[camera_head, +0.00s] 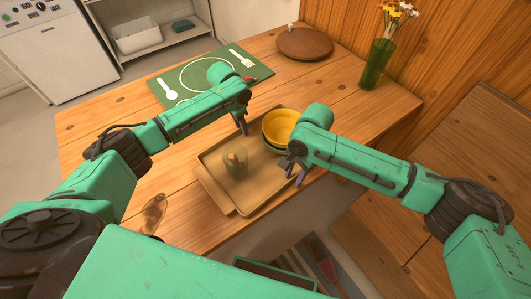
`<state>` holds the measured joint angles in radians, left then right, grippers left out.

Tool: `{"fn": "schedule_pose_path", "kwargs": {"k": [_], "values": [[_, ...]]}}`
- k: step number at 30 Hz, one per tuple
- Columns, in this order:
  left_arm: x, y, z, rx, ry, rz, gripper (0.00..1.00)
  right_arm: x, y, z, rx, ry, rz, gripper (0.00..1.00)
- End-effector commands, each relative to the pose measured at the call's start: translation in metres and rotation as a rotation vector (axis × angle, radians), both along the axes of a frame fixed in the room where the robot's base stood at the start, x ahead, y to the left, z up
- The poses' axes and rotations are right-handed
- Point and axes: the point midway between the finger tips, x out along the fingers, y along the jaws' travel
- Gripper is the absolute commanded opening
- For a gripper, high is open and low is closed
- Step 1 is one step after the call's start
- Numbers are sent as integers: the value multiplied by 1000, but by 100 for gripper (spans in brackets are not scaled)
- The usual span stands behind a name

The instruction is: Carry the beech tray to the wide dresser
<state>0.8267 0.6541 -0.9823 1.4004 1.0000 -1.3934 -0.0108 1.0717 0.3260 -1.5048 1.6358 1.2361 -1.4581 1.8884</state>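The beech tray (254,194) lies on the wooden table near its front edge, with a raised rim and a handle strip on its left side. A yellow bowl (278,124), seemingly stacked on another, and a clear glass (235,162) stand in it. My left gripper (242,125) points down by the tray's far side; whether its fingers are open is unclear. My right gripper (293,171) hangs over the tray's right side with its fingers apart, and nothing shows between them. The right arm hides part of the tray's right edge. I cannot identify a wide dresser.
A green placemat (246,63) with white cutlery prints lies behind the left arm. A round wooden board (304,43) and a green vase (376,64) of flowers stand farther back. A brown glass-like item (153,212) is at the front left. Wooden furniture (478,125) stands right.

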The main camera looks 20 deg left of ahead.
Motion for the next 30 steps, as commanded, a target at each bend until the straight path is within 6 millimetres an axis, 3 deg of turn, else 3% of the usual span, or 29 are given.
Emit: {"fn": "schedule_pose_path", "kwargs": {"k": [7,8,10,11,30], "values": [[0,0,-1,1,1,0,39,0,0,-1,0,0,0,39],[0,0,-1,1,1,0,31,0,0,-1,0,0,0,31],[0,0,-1,1,1,0,4,0,0,-1,0,0,0,4],[0,0,-1,1,1,0,0,0,0,-1,0,0,0,0],[0,1,-1,1,0,1,0,0,0,-1,0,0,0,0]]}}
